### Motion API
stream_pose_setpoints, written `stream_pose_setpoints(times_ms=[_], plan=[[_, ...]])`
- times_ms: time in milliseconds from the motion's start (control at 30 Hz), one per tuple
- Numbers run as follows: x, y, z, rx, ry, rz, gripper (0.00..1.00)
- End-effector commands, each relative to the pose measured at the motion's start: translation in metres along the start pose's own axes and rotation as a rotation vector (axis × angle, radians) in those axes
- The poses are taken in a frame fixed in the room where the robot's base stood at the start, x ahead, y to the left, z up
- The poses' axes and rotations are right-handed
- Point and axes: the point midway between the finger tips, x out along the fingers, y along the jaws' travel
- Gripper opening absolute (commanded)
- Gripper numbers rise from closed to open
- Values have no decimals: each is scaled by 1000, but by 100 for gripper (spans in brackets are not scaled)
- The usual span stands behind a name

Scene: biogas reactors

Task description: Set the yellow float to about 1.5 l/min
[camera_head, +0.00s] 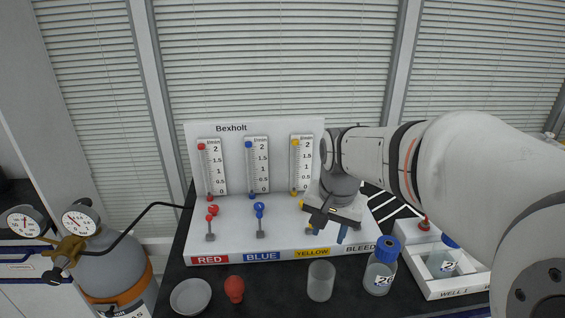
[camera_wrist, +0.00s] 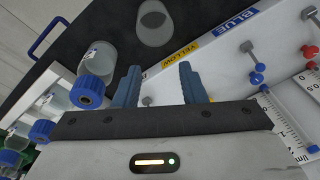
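The white Bexholt panel (camera_head: 230,240) has three l/min scales. A small yellow part (camera_head: 294,193) shows at that scale's foot. My gripper (camera_head: 325,235) is above the YELLOW label (camera_head: 312,253), largely hiding the yellow valve in the head view. In the wrist view, my gripper (camera_wrist: 160,66) is open, its two blue fingers apart. A small grey post end (camera_wrist: 148,101) shows between the fingers; contact is not visible.
The blue valve (camera_head: 260,211) and red valve (camera_head: 211,213) stand left of my gripper. In front are a clear beaker (camera_head: 320,281), a blue-capped bottle (camera_head: 380,268), a red bulb (camera_head: 234,289) and a white dish (camera_head: 190,296). A white tray (camera_head: 431,287) stands right.

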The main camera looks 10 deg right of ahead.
Motion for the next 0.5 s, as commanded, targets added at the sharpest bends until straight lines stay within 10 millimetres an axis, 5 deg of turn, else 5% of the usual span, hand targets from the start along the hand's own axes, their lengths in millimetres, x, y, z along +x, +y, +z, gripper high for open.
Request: stream_pose_setpoints(times_ms=[267,500], plan=[[10,-60,-104,544,-50,50,52],[49,-103,-176,1001,-68,110,52]])
